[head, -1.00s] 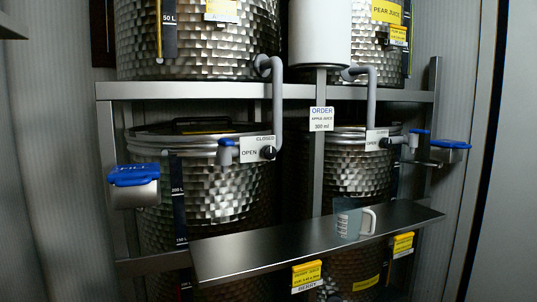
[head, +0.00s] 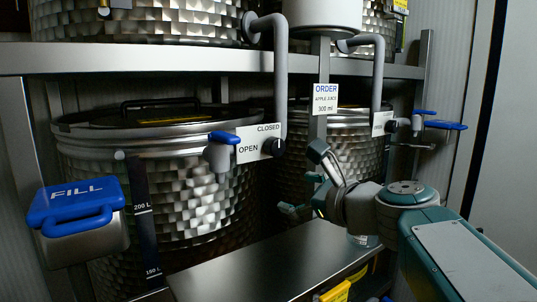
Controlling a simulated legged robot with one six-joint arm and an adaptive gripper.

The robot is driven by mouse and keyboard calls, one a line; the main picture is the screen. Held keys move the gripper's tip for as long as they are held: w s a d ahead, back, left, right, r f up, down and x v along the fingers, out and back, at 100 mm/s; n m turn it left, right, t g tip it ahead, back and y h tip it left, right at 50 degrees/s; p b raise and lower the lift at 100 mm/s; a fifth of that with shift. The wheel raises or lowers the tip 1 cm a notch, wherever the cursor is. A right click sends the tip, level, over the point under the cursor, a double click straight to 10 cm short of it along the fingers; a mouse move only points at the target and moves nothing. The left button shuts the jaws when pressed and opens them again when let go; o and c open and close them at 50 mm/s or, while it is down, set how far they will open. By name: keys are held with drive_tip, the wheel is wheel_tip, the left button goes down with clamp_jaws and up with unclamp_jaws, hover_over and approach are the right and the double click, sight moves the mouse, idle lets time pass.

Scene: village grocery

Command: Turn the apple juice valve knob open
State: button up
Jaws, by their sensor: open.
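The left valve has a black knob (head: 278,147) at the right end of a white OPEN/CLOSED plate (head: 257,145), with a grey pipe rising from it. Its spout (head: 218,160) has a blue lever on top. A second valve with a dark knob (head: 390,126) and a white plate sits farther right. I cannot read which one carries apple juice. My gripper (head: 304,182) is open and empty, below and right of the left knob, in front of the right tank, and touches neither knob.
A metal shelf (head: 250,262) runs below the valves. The order sign (head: 325,98) reads apple juice 300 ml. Hammered tanks (head: 190,205) stand behind.

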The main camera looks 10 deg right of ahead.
sight(279, 149)
drive_tip(key=w+d+r+m+t, duration=0.2)
drive_tip(key=d+r+m, duration=0.1)
drive_tip(key=r+m, duration=0.2)
drive_tip(key=x, duration=1.1)
drive_tip(key=shift+d+f, duration=0.15)
drive_tip(key=c, duration=1.1)
